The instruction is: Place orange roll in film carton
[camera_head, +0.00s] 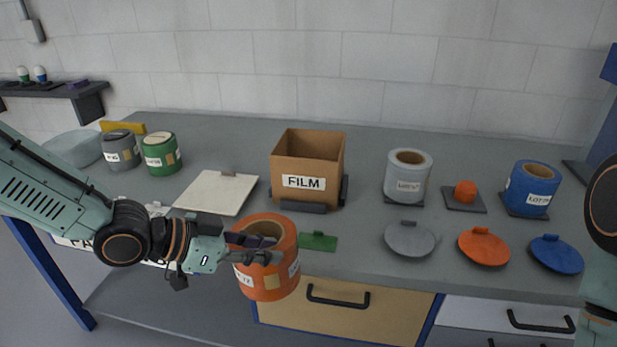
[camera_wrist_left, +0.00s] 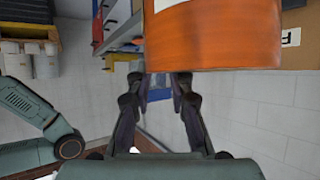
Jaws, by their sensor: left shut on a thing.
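In the left wrist view the roll (camera_wrist_left: 215,38) fills the top, above the finger ends. The film carton (camera_head: 306,160) is an open brown box with a white FILM label, behind the roll on the bench. The roll is outside the carton. My right gripper is out of view; only part of my right arm shows at the right edge.
A white board (camera_head: 214,196) lies left of the carton. Grey (camera_head: 408,182) and blue (camera_head: 531,190) rolls stand on the right, with grey, orange and blue lids before them. A green plate (camera_head: 318,241) lies near the front edge.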

